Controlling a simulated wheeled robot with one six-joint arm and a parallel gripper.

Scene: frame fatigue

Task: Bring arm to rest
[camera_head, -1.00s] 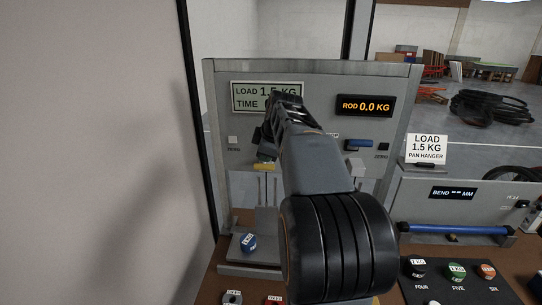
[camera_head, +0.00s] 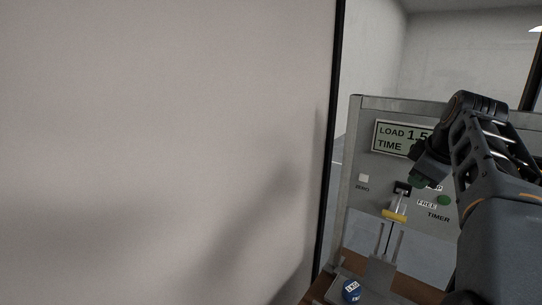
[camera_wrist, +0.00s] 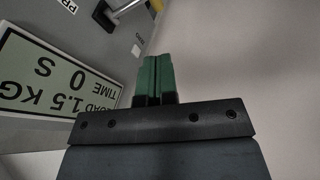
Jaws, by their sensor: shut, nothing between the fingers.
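My arm rises at the right edge of the head view and bends over toward a grey test panel. My gripper (camera_head: 417,181) hangs from it in front of the panel. In the wrist view its green fingers (camera_wrist: 154,76) lie together, shut with nothing between them. The wrist view shows the panel's display (camera_wrist: 52,83) upside down, reading LOAD 1.5 KG and TIME 0 S. The same display shows partly behind my arm in the head view (camera_head: 391,138). I cannot tell how far the fingertips are from the panel.
A white ZERO button (camera_head: 364,178) is on the panel (camera_head: 361,215). A yellow piece (camera_head: 394,215) sits below my gripper. A blue weight (camera_head: 351,290) stands at the panel's foot. A plain pale wall (camera_head: 150,150) fills the left. My arm hides the panel's right part.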

